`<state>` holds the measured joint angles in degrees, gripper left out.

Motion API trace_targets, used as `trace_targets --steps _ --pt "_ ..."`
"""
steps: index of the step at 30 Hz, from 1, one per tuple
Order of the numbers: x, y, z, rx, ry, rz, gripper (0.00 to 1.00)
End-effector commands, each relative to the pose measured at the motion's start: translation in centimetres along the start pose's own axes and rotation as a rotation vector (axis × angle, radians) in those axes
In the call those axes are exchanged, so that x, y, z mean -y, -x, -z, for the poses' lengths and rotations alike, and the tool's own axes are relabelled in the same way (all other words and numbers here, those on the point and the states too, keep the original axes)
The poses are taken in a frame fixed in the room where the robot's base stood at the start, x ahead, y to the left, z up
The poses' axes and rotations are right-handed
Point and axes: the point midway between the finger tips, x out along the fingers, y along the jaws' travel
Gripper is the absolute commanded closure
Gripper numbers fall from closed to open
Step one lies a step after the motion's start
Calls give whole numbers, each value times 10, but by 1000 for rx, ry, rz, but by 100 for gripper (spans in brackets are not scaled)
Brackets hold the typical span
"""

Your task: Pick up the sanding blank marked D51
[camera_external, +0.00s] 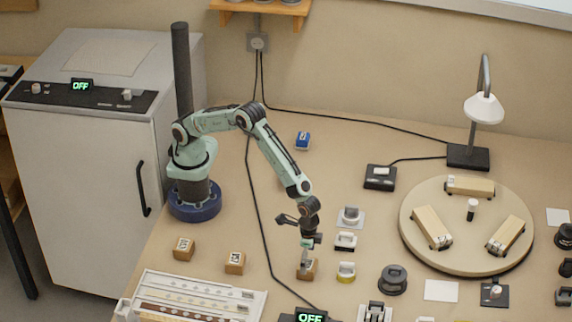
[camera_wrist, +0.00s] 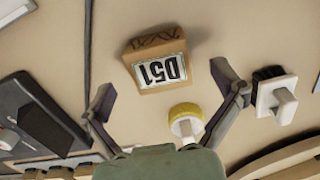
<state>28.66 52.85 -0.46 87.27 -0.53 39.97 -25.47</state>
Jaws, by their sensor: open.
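The sanding blank marked D51 (camera_wrist: 157,66) is a small tan block with a white label, its print upside down in the wrist view. It lies on the bench, beyond and between the fingertips of my open gripper (camera_wrist: 164,92). In the external view the blank (camera_external: 307,269) is just below my gripper (camera_external: 305,244), partly covered by it. No contact with the blank can be made out. Two similar labelled blocks stand to the left, one block (camera_external: 184,249) and another (camera_external: 235,263); their labels are too small to read.
A yellow-based knob piece (camera_wrist: 185,121) and a black-and-white piece (camera_wrist: 274,95) stand close by. A black cable (camera_external: 262,235) runs along the bench left of the blank. A white tray (camera_external: 258,306) lies front left, and a round turntable (camera_external: 467,262) with wooden blocks is right.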

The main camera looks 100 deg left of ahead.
Motion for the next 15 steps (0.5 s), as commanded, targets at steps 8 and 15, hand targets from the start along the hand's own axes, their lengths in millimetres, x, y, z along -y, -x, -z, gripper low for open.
trace_targets --steps 8,15 --pt "0 -27 0 -1 0 0 6" --pt "0 -27 0 -2 0 -1 10"
